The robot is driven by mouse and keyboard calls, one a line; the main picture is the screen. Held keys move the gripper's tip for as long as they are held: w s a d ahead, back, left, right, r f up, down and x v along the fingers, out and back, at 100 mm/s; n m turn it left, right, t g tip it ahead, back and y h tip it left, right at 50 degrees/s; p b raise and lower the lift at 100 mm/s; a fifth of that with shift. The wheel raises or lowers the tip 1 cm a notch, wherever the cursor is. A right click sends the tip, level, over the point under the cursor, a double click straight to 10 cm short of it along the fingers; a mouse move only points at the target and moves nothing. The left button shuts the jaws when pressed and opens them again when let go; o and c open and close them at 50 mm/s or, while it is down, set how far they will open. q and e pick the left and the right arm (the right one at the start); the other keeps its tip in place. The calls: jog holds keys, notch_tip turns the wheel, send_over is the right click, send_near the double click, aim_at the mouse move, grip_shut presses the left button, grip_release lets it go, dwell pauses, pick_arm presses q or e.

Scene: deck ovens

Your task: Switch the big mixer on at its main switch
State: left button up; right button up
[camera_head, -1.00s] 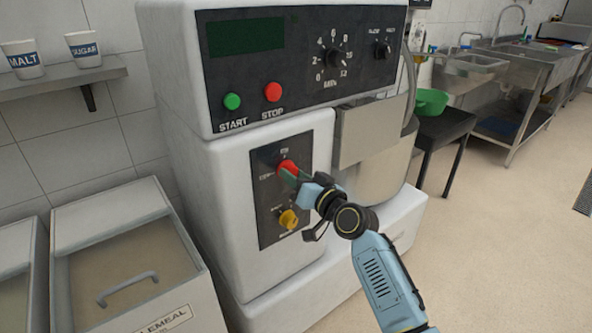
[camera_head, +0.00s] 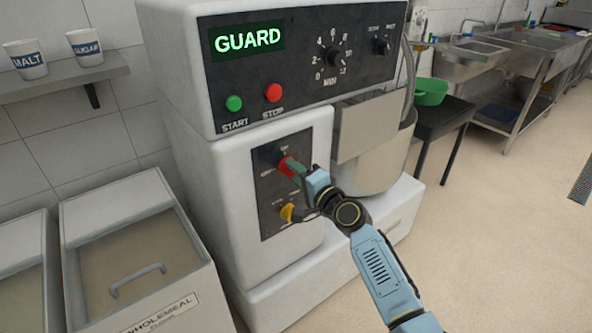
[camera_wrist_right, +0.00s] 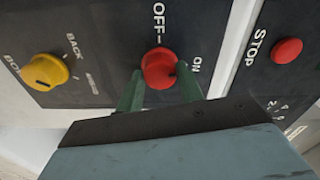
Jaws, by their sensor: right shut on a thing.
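The big mixer (camera_head: 185,110) stands in the middle of the head view, its display (camera_head: 247,39) lit with "GUARD". Its red main switch (camera_head: 286,166) is on the lower black panel and shows in the right wrist view (camera_wrist_right: 160,68) between "OFF" and "ON" labels. My right gripper (camera_head: 296,167) is shut on the red switch, one green finger on each side of it in the wrist view (camera_wrist_right: 158,88). The fingers hide part of the knob's sides. My left gripper is not in view.
A yellow knob (camera_head: 287,212) sits below the red switch. Green START (camera_head: 234,103) and red STOP (camera_head: 273,92) buttons are above. A wholemeal bin (camera_head: 140,250) stands at the left. A steel bowl (camera_head: 385,160) is at the mixer's right; open floor lies beyond.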

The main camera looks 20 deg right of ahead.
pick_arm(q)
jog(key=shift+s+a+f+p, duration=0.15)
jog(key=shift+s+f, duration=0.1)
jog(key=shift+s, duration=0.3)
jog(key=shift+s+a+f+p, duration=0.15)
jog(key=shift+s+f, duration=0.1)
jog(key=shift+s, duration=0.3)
pick_arm(e)
jog(key=shift+m, duration=1.3)
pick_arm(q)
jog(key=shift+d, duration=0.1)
pick_arm(e)
jog(key=o, duration=1)
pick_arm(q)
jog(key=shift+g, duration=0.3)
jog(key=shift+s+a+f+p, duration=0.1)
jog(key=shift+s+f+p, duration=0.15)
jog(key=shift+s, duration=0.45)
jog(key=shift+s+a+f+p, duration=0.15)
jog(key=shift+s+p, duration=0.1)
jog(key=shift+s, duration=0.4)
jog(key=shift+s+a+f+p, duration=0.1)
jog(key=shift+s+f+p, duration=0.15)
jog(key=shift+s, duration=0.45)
pick_arm(e)
jog(key=v, duration=1.3)
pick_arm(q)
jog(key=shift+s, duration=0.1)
pick_arm(e)
jog(key=shift+s, duration=0.2)
